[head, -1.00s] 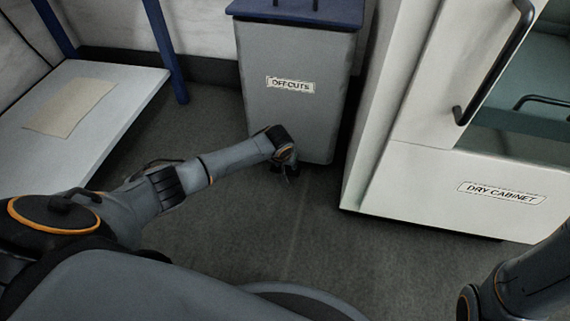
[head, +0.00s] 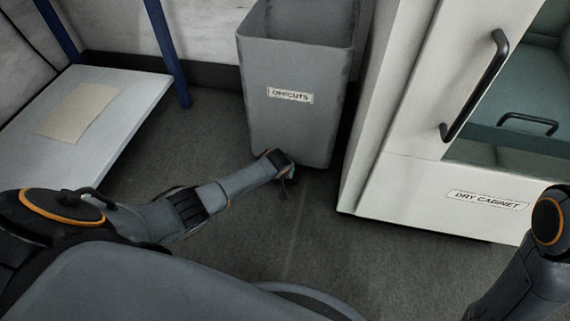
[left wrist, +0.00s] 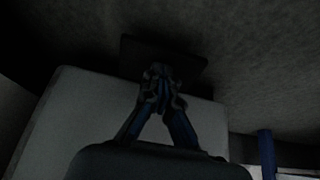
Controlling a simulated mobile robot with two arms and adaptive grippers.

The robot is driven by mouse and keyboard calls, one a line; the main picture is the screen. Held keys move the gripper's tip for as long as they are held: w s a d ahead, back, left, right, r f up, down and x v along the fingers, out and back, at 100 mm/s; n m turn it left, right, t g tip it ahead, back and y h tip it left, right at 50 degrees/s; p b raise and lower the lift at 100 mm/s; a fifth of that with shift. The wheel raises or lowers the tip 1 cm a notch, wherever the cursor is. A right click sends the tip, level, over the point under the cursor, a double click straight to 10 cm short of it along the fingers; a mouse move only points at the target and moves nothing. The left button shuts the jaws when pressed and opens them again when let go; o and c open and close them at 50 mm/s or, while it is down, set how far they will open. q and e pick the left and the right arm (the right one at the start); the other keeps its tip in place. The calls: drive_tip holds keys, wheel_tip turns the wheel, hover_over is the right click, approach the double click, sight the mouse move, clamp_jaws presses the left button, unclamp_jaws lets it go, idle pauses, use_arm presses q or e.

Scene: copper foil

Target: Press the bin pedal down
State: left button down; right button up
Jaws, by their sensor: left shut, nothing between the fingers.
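The grey bin (head: 290,130), labelled OFFCUTS, stands on the floor in the head view with its top open. Its raised lid is out of the frame. My left gripper (head: 287,180) is low at the foot of the bin's front and hides the pedal there. In the left wrist view the pedal (left wrist: 190,62) is a dark flat plate beside the pale bin wall (left wrist: 75,115). My shut, empty left gripper (left wrist: 160,88) overlaps the plate, its fingertips at or on it; the dark picture hides the exact contact. My right gripper is outside both views.
The white dry cabinet (head: 410,195) stands close to the bin's right, with dark handles (head: 478,85). A low white shelf (head: 125,110) with a tan sheet (head: 78,112) is at the left, beside a blue post (head: 168,50). The floor (head: 310,225) before the bin is clear.

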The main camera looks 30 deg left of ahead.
use_arm(q)
drive_tip(key=shift+s+d+f, duration=0.15)
drive_tip(key=shift+s+f, duration=0.05)
drive_tip(key=shift+f, duration=0.3)
drive_tip(key=shift+s+d+f, duration=0.1)
drive_tip(key=shift+s+f, duration=0.1)
drive_tip(key=shift+f, duration=0.25)
drive_tip(key=c, duration=0.7)
unclamp_jaws()
drive_tip(key=shift+f, duration=0.1)
drive_tip(key=o, duration=0.7)
drive_tip(key=shift+a, duration=0.1)
drive_tip(key=shift+w+r, duration=0.15)
drive_tip(key=shift+r, duration=0.05)
drive_tip(key=shift+r, duration=0.1)
drive_tip(key=v, duration=1.1)
drive_tip(key=shift+r, duration=0.4)
